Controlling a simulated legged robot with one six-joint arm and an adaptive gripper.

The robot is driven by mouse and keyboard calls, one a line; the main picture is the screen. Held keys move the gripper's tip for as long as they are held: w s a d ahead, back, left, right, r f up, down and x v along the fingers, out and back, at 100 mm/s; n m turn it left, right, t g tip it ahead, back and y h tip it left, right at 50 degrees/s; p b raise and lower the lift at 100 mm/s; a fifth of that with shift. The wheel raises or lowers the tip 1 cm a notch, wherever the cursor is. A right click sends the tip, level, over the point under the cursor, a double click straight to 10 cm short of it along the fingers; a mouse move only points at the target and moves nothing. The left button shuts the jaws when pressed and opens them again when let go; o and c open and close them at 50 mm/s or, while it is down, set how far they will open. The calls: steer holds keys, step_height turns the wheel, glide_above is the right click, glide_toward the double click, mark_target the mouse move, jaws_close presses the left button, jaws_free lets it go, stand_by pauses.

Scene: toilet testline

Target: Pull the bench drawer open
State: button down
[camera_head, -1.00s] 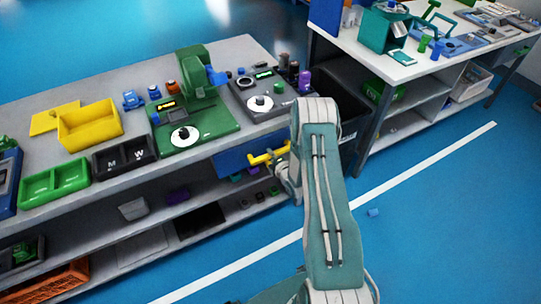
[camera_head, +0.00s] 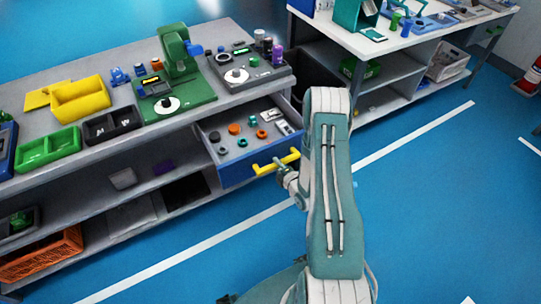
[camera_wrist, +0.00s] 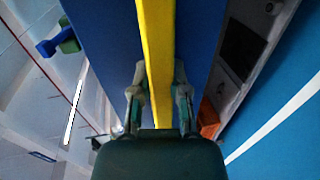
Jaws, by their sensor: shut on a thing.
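The bench drawer (camera_head: 228,172) has a blue front and stands well out from the grey bench. Small rings, knobs and other parts lie inside it. Its yellow bar handle (camera_head: 272,163) runs across the front. My gripper (camera_head: 284,166) is at the right part of the handle, partly hidden by my arm in the head view. In the wrist view the yellow handle (camera_wrist: 157,50) passes between the two fingers of my gripper (camera_wrist: 158,85), which are closed around it. The blue drawer front (camera_wrist: 110,40) lies behind the handle.
The bench top (camera_head: 130,70) carries a green machine (camera_head: 178,75), a dark control panel (camera_head: 245,68), yellow bins and sorting trays. Below are an open shelf and an orange crate (camera_head: 40,255). A white-topped table (camera_head: 400,45) stands at the right. Blue floor is free in front.

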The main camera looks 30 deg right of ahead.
steer(key=shift+s+d+f, duration=0.1)
steer(key=shift+s, duration=0.8)
steer(key=shift+s+d+f, duration=0.1)
steer(key=shift+s, duration=0.75)
steer(key=c, duration=0.6)
jaws_free()
steer(key=shift+w+d, duration=0.1)
steer(key=v, duration=1.2)
steer(key=shift+w, duration=0.1)
